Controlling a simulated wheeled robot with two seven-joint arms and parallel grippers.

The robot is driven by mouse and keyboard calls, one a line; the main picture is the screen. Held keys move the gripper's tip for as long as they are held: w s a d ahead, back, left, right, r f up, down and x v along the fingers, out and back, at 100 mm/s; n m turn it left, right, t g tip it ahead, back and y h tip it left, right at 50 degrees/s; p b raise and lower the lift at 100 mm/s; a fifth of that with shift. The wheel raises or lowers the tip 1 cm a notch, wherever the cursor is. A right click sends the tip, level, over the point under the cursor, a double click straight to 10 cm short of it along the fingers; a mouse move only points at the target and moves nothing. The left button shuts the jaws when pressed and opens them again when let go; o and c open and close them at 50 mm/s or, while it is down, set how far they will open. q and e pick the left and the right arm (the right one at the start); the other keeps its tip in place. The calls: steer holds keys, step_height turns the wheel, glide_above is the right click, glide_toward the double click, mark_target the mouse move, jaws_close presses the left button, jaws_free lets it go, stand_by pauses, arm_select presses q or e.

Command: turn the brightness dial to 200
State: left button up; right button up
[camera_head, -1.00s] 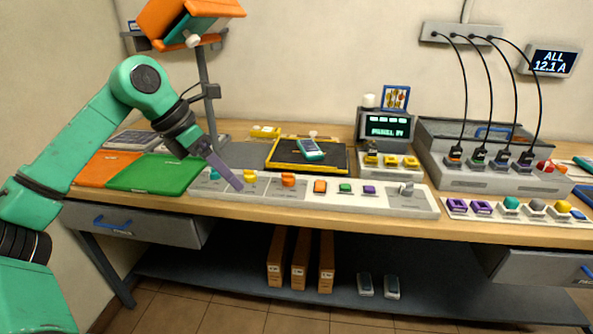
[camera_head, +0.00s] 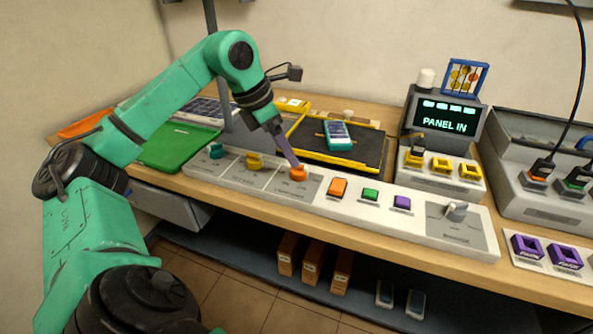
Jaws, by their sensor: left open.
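A long white control panel (camera_head: 322,207) lies along the bench's front edge. It carries a teal knob (camera_head: 216,151), a yellow knob (camera_head: 254,160), an orange knob (camera_head: 298,174) and, at the right end, a grey dial (camera_head: 456,211). Their labels are too small to read, so I cannot tell which is the brightness dial. My left gripper (camera_head: 294,164) is open, tilted down, with its purple fingers at the orange knob. The fingers overlap the knob's upper edge; I cannot tell whether they touch it. My right gripper is out of view.
Orange (camera_head: 338,186), green (camera_head: 370,194) and purple (camera_head: 402,202) buttons sit right of the orange knob. Behind stand a black tray with a yellow rim (camera_head: 371,158) holding a teal device (camera_head: 337,134), and a display reading "PANEL IN" (camera_head: 447,122). A green folder (camera_head: 176,147) lies left.

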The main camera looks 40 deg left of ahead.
mark_target(295, 170)
arm_select(q)
steer(key=x, duration=0.6)
steer(key=shift+w, duration=0.1)
steer(key=shift+w+f, duration=0.1)
steer(key=shift+f, duration=0.15)
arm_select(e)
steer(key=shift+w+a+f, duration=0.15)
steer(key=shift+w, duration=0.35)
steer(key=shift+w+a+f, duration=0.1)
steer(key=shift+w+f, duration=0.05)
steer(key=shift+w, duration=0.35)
arm_select(q)
jaws_close()
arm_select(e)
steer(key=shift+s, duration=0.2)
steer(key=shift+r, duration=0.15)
